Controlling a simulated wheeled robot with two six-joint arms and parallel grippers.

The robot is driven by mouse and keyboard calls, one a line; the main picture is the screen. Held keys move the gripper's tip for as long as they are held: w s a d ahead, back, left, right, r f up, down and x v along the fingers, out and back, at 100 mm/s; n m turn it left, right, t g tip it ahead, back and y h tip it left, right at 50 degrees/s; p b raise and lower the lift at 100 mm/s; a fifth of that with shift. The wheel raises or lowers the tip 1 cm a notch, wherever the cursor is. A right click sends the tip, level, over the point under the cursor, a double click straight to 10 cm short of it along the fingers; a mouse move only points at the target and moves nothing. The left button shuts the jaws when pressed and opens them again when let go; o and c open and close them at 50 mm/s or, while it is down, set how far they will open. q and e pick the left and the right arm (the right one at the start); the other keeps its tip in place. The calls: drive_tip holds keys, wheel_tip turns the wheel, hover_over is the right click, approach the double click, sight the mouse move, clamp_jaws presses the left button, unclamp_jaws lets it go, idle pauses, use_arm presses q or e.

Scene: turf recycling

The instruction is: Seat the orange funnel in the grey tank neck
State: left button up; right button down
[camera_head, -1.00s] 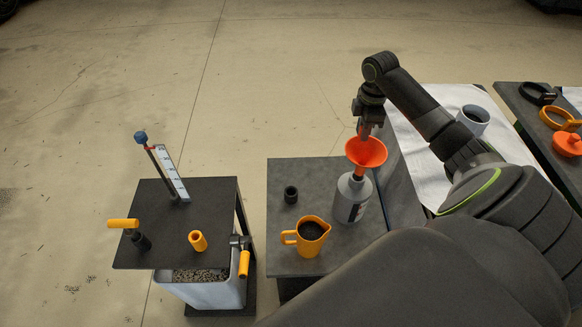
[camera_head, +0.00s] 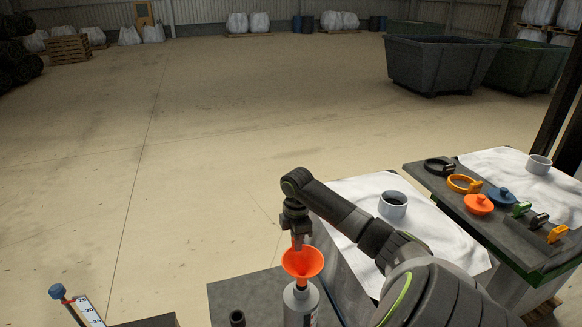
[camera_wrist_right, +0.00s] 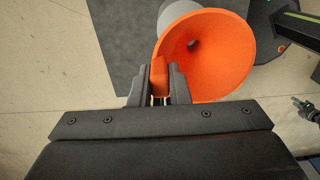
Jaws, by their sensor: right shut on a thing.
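The orange funnel (camera_head: 302,261) is wide side up over a grey bottle (camera_head: 300,306) at the bottom of the head view. Its spout end is at the bottle's top; I cannot tell how deep it sits. My right gripper (camera_head: 298,240) is shut on the funnel's rim tab. In the right wrist view the jaws (camera_wrist_right: 160,85) grip an orange tab beside the funnel (camera_wrist_right: 205,50). A grey neck (camera_head: 393,206) stands open on the white-covered block to the right, apart from the funnel. A similar grey neck (camera_head: 539,165) stands farther right. My left gripper is out of view.
A dark board (camera_head: 440,180) at right carries black and orange rings, orange and blue caps (camera_head: 501,196) and small clips. A dark cup (camera_head: 237,318) stands left of the bottle on the grey table (camera_head: 240,291). Open floor lies beyond; dark bins (camera_head: 437,65) stand far back.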

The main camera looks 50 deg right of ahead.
sight(296, 254)
idle(0.4)
drive_tip(key=shift+p, duration=0.4)
drive_tip(key=shift+p, duration=0.65)
idle(0.8)
drive_tip(key=shift+f+b, duration=1.6)
drive_tip(key=shift+f, duration=1.2)
drive_tip(key=c, duration=1.3)
unclamp_jaws()
